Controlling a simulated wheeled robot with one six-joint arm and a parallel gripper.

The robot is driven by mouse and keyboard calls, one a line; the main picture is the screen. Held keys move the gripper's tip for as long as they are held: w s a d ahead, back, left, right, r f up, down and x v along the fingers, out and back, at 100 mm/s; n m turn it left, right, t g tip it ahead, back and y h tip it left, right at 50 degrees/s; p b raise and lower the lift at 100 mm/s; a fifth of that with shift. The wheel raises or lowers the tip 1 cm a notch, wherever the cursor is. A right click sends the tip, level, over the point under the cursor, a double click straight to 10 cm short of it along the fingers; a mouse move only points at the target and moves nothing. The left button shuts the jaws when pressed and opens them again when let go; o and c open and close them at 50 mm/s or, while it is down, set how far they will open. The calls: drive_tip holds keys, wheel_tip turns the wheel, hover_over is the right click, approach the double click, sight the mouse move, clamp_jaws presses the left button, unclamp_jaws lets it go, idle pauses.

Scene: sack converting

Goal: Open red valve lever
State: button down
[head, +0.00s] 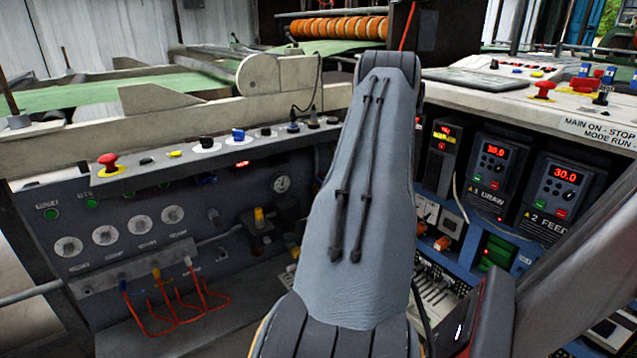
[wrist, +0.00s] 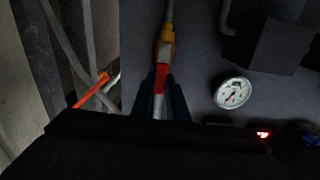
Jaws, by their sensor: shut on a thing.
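In the wrist view a red lever (wrist: 162,78) runs down from a yellow fitting (wrist: 165,52) on a grey pipe. My gripper (wrist: 161,92) has its dark fingers on both sides of the lever and is shut on it. The lever lies in line with the pipe in this view. Its lower part, between the fingers, looks pale. In the head view my arm covers the middle, and my gripper is hidden; I cannot pick out the held lever there.
A round gauge (wrist: 232,92) is right of my gripper, near a red light (wrist: 262,134). An orange-red bar (wrist: 92,90) is to the left. In the head view, a panel with a red stop button (head: 108,160) and red hoses (head: 160,310) is left; drive displays (head: 565,178) are right.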

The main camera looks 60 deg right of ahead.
drive_tip(key=shift+s+f, duration=0.15)
drive_tip(key=c, duration=1.8)
unclamp_jaws()
drive_tip(key=shift+s, duration=0.1)
drive_tip(key=shift+o, duration=0.4)
drive_tip(key=p+v, duration=0.1)
drive_tip(key=v, duration=0.6)
drive_tip(key=shift+s+a, duration=0.15)
drive_tip(key=shift+s, duration=0.15)
